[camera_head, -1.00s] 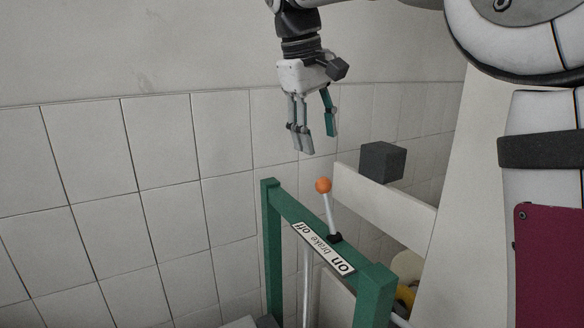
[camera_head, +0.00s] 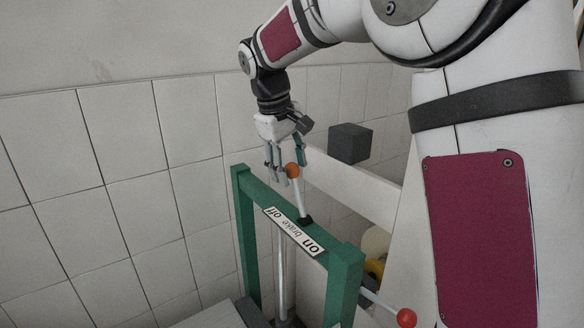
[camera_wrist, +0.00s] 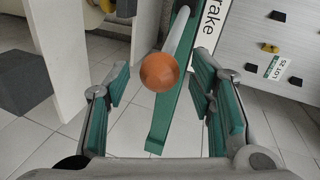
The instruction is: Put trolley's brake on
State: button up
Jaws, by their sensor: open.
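The trolley's green frame (camera_head: 250,225) stands before the tiled wall, with a label (camera_head: 294,231) reading "off" at its left end, "brake" in the middle and "on" at its right end. The brake lever (camera_head: 299,201) rises from the top bar and tilts toward the "off" end. Its orange knob (camera_head: 292,170) is at my gripper (camera_head: 284,160), which points down with green-padded fingers. In the wrist view the knob (camera_wrist: 159,72) appears between the spread fingers of my gripper (camera_wrist: 160,84), with a visible gap on both sides.
A white panel (camera_head: 355,187) runs behind the frame, with a dark grey box (camera_head: 350,143) above it. A second orange-red knob (camera_head: 406,318) sticks out at lower right. The tiled wall (camera_head: 190,130) is close behind and left. A grey cabinet front (camera_wrist: 280,45) shows in the wrist view.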

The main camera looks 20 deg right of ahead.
jog(key=shift+d+f, duration=0.15)
jog(key=shift+f, duration=0.55)
grip_shut()
